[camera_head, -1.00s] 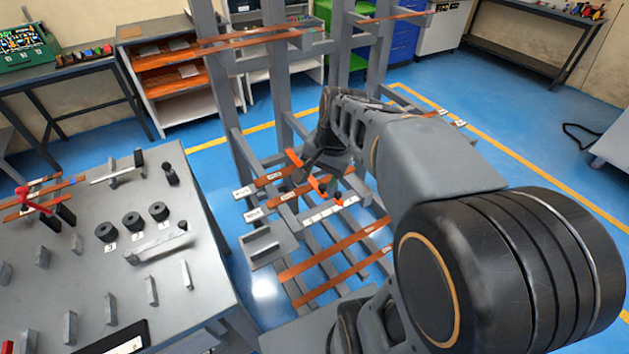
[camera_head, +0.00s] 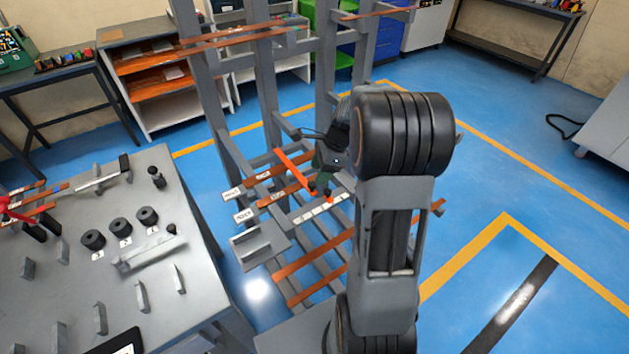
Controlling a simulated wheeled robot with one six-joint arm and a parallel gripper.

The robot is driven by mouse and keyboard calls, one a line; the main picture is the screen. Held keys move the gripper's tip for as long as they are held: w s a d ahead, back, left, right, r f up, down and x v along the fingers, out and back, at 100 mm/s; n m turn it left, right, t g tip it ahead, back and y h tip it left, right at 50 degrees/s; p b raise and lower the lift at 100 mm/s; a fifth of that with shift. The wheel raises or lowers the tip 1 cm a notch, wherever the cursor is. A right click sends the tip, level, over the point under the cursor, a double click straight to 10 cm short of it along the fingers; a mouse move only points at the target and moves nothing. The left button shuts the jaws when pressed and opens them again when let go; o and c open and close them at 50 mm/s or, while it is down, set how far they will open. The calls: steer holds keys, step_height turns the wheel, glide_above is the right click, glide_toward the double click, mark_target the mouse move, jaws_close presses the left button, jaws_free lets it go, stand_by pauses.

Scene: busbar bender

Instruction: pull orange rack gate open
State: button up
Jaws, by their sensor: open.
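The orange rack gate (camera_head: 291,168) is a thin bright orange bar. It slants down to the right across the front of the grey rack (camera_head: 226,160), above the copper bars lying there. My gripper (camera_head: 318,190) points down at the gate's lower right part, close beside it. Its jaws are open. The fingertips are small and dark here, and I cannot tell whether they touch the gate or straddle it. My wrist hides part of the rack behind the gate's lower end.
A grey bench (camera_head: 200,255) with black rollers (camera_head: 121,228) and upright pegs stands at the left. Labelled copper bars (camera_head: 310,258) lie on the rack's lower levels. Shelving stands behind. Blue floor (camera_head: 520,180) is open to the right.

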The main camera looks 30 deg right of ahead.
steer(key=shift+x, duration=2.4)
jaws_close()
